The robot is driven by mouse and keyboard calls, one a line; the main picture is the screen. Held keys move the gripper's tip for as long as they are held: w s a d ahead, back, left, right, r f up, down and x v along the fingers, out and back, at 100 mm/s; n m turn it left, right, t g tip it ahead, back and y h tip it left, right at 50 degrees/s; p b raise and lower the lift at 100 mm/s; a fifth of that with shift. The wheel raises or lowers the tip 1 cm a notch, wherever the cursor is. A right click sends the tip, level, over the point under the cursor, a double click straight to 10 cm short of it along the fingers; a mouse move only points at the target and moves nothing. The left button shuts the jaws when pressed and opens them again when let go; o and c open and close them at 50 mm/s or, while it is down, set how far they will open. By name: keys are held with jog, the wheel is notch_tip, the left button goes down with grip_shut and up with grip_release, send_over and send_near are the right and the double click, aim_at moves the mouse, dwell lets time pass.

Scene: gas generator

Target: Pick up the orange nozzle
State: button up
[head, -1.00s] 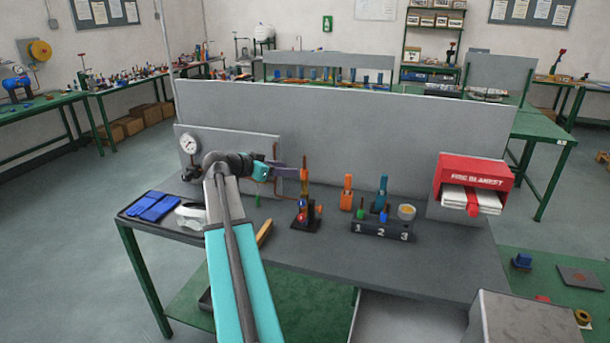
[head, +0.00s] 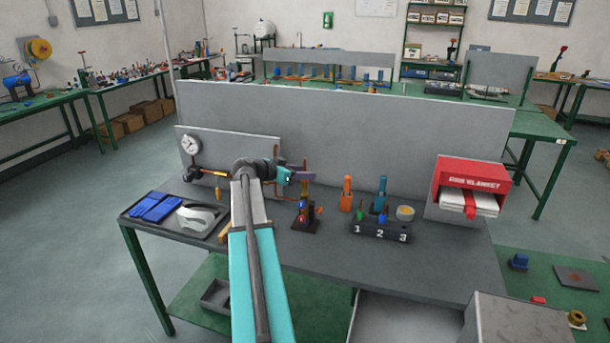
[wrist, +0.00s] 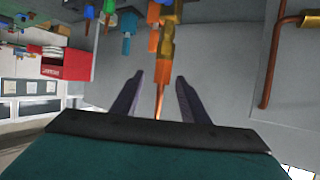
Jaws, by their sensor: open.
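An upright orange nozzle-like piece (head: 346,193) stands on the grey bench, right of a small dark stand. The stand holds a brass and orange upright (head: 304,207) with a thin copper tip. My gripper (head: 308,177) is open at the top of this upright. In the wrist view, which is upside down, the thin copper tip (wrist: 158,103) shows between the two purple fingers of my gripper (wrist: 157,78), with the brass part (wrist: 167,45) beyond it. An orange part (wrist: 154,42) shows beside the brass. I cannot tell the depth between tip and fingers.
A numbered block (head: 381,231) holds small coloured pieces, with a blue piece (head: 381,195) behind it. A red fire blanket box (head: 473,182) stands at the right. A gauge panel (head: 235,165) stands behind on the left. A tray (head: 218,229) holds blue gloves (head: 154,207).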

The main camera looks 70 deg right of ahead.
jog(key=shift+d, duration=0.1)
dwell(0.3)
jog(key=p+x, duration=0.3)
jog(key=x, duration=0.2)
jog(key=shift+d, duration=0.1)
dwell(0.7)
grip_shut()
jog(key=shift+r, duration=0.1)
